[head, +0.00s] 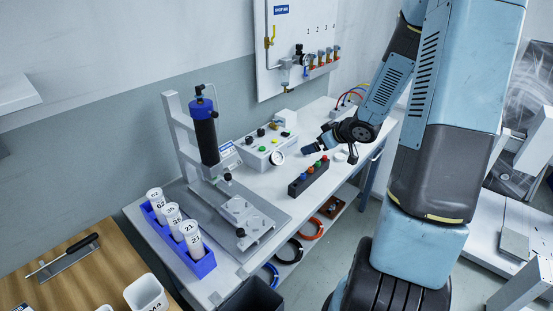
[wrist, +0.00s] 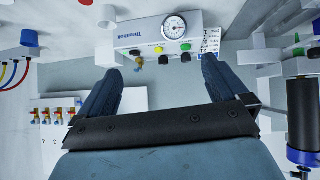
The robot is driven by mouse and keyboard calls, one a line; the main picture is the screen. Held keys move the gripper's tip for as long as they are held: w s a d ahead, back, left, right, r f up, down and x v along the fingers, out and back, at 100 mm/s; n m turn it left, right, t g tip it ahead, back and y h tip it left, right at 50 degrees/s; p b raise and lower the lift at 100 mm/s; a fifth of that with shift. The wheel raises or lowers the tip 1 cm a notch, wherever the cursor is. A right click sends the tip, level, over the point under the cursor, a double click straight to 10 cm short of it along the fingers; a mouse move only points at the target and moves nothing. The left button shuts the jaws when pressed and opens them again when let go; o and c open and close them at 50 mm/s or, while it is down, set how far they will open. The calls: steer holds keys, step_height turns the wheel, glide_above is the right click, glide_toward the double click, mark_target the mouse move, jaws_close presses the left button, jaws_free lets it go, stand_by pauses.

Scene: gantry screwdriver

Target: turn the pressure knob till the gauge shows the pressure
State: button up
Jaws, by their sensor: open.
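A white control box (head: 258,150) stands on the bench in the head view. Its round pressure gauge (head: 277,157) faces the front; the gauge also shows in the wrist view (wrist: 175,26), where the needle is too small to read surely. Near the gauge in the wrist view are a black knob (wrist: 162,60), another black knob (wrist: 194,61), a yellow button (wrist: 159,50) and a green button (wrist: 185,47). I cannot tell which knob sets the pressure. My gripper (wrist: 162,70) is open and empty, its fingers apart, short of the box. It shows to the right of the box (head: 308,149).
A dark rack with coloured caps (head: 308,177) stands in front of the box. A dispenser stand with a blue-capped cylinder (head: 205,135) is to the left, and a blue tray of white tubes (head: 185,240) is at the front left. A wall panel with valves (head: 297,45) hangs behind.

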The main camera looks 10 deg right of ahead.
steer(key=w+a+f+y, duration=0.1)
steer(key=w+a+f, duration=0.4)
steer(key=w+f, duration=0.1)
steer(key=shift+a+f+y, duration=0.3)
steer(key=shift+f, duration=0.55)
steer(key=shift+r, duration=0.1)
